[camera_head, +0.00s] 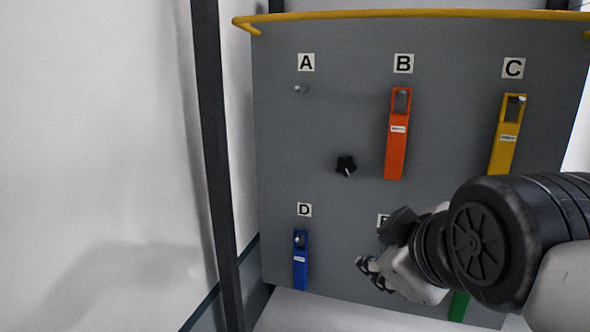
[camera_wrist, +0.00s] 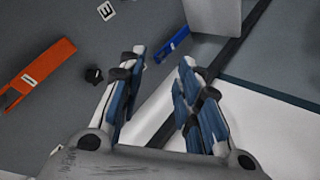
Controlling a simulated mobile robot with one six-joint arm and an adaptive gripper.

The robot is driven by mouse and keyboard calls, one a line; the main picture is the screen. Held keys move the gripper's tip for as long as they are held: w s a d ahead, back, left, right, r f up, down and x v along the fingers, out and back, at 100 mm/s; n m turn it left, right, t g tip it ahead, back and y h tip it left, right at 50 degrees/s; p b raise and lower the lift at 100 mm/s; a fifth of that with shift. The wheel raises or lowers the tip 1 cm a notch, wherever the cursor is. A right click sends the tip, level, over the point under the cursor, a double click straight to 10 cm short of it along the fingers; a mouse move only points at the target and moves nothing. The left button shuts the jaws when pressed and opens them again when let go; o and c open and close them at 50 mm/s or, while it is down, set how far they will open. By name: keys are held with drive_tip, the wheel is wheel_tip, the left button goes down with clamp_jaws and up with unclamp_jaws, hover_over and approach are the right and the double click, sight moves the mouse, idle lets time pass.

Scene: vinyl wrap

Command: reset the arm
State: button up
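My gripper (camera_head: 370,272) is low in front of the grey board (camera_head: 330,120) in the head view, right of the blue holder (camera_head: 300,262). In the wrist view my gripper (camera_wrist: 163,62) has its two blue-padded fingers spread apart, with nothing between them. My arm reaches in from the right and covers the board's lower right part.
An orange holder (camera_head: 396,140) hangs under B and a yellow one (camera_head: 505,135) under C. The peg (camera_head: 301,89) under A is bare. A black knob (camera_head: 346,165) sits mid-board. A green holder (camera_head: 459,306) is partly hidden. A dark post (camera_head: 213,150) stands left.

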drive_tip(key=s+f+m+g+b, duration=0.2)
drive_tip(key=s+f+m+b, duration=0.2)
drive_tip(key=f, duration=1.2)
drive_tip(key=s+d+f+m+g+b, duration=0.1)
drive_tip(key=s+f+m+g+b, duration=0.2)
drive_tip(key=s+f+b, duration=0.4)
drive_tip(key=s+f+m, duration=0.1)
drive_tip(key=s+f, duration=0.2)
drive_tip(key=f, duration=0.5)
drive_tip(key=shift+s+d+f+m+b, duration=0.15)
drive_tip(key=shift+d+f+m+b, duration=0.1)
drive_tip(key=shift+f+m+b, duration=0.15)
